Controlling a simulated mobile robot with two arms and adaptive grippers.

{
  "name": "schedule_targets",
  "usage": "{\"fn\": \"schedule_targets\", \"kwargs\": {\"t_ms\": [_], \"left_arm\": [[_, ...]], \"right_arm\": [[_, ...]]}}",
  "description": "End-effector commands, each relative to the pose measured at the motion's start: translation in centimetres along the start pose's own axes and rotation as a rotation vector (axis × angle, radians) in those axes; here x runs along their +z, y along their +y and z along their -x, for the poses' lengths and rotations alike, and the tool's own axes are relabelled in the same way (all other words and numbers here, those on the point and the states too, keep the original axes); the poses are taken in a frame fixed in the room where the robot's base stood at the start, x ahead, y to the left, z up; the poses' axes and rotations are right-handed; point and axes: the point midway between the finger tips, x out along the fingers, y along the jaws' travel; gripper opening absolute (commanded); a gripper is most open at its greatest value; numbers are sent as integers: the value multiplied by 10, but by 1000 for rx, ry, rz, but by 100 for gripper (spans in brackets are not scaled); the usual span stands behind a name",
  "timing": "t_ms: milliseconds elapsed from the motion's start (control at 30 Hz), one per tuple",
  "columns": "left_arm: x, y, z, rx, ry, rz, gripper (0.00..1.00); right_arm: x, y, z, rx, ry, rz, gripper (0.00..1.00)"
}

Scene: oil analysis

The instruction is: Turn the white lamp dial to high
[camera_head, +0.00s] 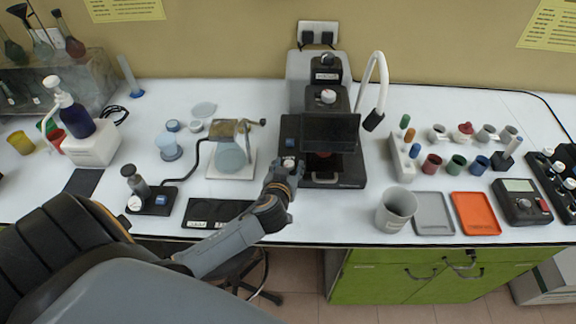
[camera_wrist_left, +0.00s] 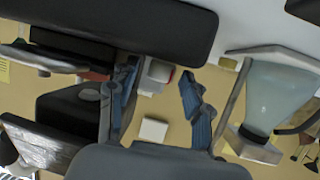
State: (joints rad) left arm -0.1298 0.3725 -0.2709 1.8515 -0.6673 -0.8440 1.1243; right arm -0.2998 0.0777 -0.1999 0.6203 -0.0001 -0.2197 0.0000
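A dark machine (camera_head: 343,183) with a black box-shaped hood stands at the middle back of the bench. A small white dial (camera_head: 289,161) shows at its left side, just by my left gripper (camera_head: 287,172). The fingers are open, apart from the knob as far as I can see. The dial's setting marks are too small to read. My right gripper is not in view.
Another white knob (camera_head: 328,97) is on the machine's upper part. A white bent-neck lamp (camera_head: 375,85) stands right of it. A glass flask device (camera_head: 231,155) is left of my gripper, and a grey cup (camera_head: 396,208) stands to the right.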

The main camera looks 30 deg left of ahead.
Motion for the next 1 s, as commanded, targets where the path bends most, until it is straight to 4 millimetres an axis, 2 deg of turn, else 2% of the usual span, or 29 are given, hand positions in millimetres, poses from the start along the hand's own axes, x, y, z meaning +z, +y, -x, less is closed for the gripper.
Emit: {"fn": "schedule_targets", "kwargs": {"t_ms": [33, 200, 233, 633, 1000], "left_arm": [[0, 0, 0, 0, 0, 0, 36], [0, 0, 0, 0, 0, 0, 2], [0, 0, 0, 0, 0, 0, 0], [-1, -2, 0, 57, 1, -25, 0], [-4, -8, 0, 318, 1, -137, 0]], "right_arm": [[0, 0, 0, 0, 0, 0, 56], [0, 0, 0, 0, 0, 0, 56], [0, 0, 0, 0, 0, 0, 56], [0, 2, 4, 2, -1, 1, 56], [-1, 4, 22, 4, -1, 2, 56]]}}
